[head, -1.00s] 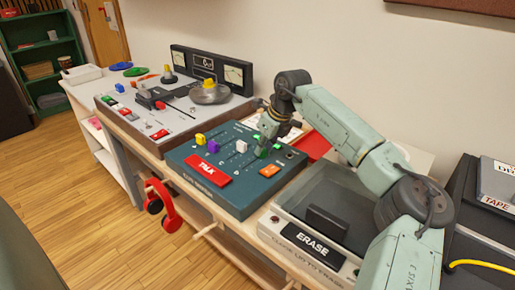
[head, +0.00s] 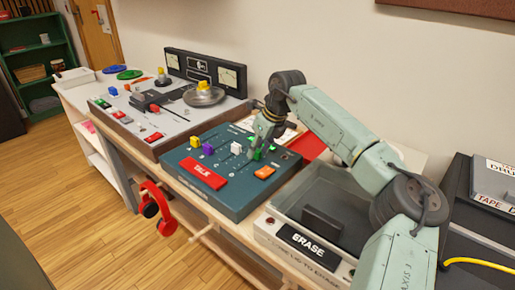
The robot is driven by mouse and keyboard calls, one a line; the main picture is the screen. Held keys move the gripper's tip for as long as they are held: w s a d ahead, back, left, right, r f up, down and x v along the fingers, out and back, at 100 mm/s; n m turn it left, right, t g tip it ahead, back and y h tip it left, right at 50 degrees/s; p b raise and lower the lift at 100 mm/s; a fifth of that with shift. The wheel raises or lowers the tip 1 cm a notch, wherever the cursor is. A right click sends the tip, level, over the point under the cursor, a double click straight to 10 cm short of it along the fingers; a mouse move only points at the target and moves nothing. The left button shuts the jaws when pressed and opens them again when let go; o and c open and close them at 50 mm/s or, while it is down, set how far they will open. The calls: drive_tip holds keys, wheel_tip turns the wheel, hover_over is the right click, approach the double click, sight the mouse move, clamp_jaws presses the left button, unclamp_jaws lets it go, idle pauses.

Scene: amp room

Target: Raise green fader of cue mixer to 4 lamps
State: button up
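The cue mixer (head: 232,199) is a teal box with a sloping top on the bench. Its yellow (head: 195,141), purple (head: 208,149) and white (head: 236,148) fader knobs stand in a row, left of the green fader knob (head: 256,155). My gripper (head: 259,146) points down at the green knob and partly covers it. Its fingers are too small and overlapped to tell whether they grip the knob. Small green glows (head: 272,148) show beside the gripper; the number of lit lamps cannot be made out.
A red TALK button (head: 203,173) and an orange button (head: 264,172) sit on the mixer. The ERASE unit (head: 310,247) stands close on the right, under my arm. A tape console (head: 150,140) stands left. Red headphones (head: 158,208) hang at the bench front.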

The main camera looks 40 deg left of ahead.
drive_tip(key=v, duration=1.1)
drive_tip(key=shift+d+r, duration=0.2)
drive_tip(key=shift+r, duration=0.1)
